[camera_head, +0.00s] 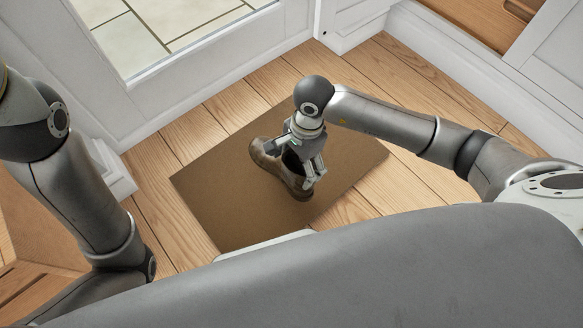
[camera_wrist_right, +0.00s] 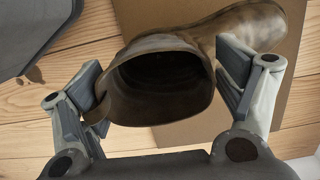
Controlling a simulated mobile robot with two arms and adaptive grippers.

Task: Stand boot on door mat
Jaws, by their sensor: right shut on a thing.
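A brown boot (camera_head: 267,158) is between the fingers of my right gripper (camera_head: 298,164), over the middle of the brown door mat (camera_head: 222,205). In the right wrist view, the boot (camera_wrist_right: 165,80) shows its dark open top facing the camera and its toe pointing to the upper right. The pads of my right gripper (camera_wrist_right: 163,82) press on both sides of the boot's shaft. The boot looks upright; whether its sole touches the mat (camera_wrist_right: 285,70) is hidden. My left arm comes in from the left in the head view, but its gripper is out of view.
A white door with a glass pane (camera_head: 150,35) stands behind the mat. Wooden floor (camera_head: 410,180) around the mat is clear. A wooden rack (camera_head: 40,225) stands at the left.

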